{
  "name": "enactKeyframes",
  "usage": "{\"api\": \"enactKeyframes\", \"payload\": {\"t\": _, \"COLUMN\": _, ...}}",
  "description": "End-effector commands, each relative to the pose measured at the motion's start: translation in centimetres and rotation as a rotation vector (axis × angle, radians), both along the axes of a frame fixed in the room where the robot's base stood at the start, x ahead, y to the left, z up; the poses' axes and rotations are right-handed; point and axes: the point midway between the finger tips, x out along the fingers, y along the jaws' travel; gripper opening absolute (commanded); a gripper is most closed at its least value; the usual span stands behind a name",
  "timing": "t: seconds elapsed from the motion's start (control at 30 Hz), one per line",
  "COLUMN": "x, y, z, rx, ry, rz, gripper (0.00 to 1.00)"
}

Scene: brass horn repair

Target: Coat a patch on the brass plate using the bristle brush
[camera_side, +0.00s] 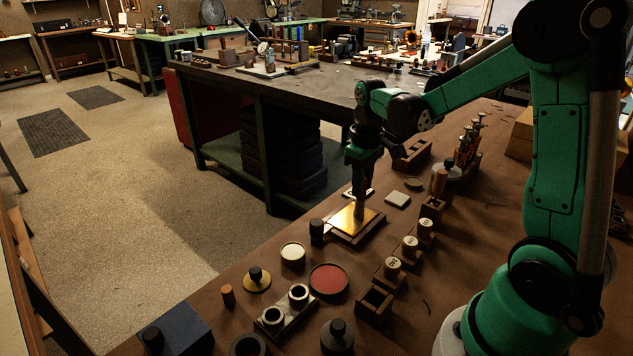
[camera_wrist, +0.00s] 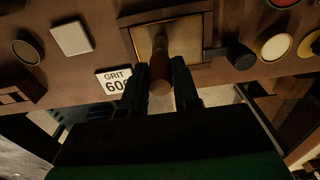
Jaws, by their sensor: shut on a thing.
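The brass plate (camera_side: 344,219) lies in a shallow wooden frame on the bench, bright gold in the side view. It also shows near the top of the wrist view (camera_wrist: 191,33). My gripper (camera_side: 361,183) points straight down over the plate. In the wrist view its two dark fingers (camera_wrist: 160,72) are shut on the brown wooden handle of the bristle brush (camera_wrist: 160,80). The brush stands roughly upright over the plate. Its bristle end is mostly hidden, so I cannot tell whether it touches the brass. No distinct coated patch can be made out.
A "GRIT 60" card (camera_wrist: 115,83) lies beside the frame. A dark cylinder (camera_side: 317,231) stands close on the other side. A pale block (camera_side: 397,200), a cream dish (camera_side: 292,254) and a red dish (camera_side: 329,279) are nearby. Several small wooden holders (camera_side: 391,269) line the right.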

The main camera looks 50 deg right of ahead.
Motion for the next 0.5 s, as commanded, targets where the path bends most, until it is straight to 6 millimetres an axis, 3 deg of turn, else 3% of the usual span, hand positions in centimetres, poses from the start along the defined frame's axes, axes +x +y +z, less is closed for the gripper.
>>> {"api": "enactKeyframes", "payload": {"t": 0.5, "x": 0.0, "y": 4.8, "z": 0.0, "rx": 0.0, "ry": 0.0, "rz": 0.004, "gripper": 0.0}}
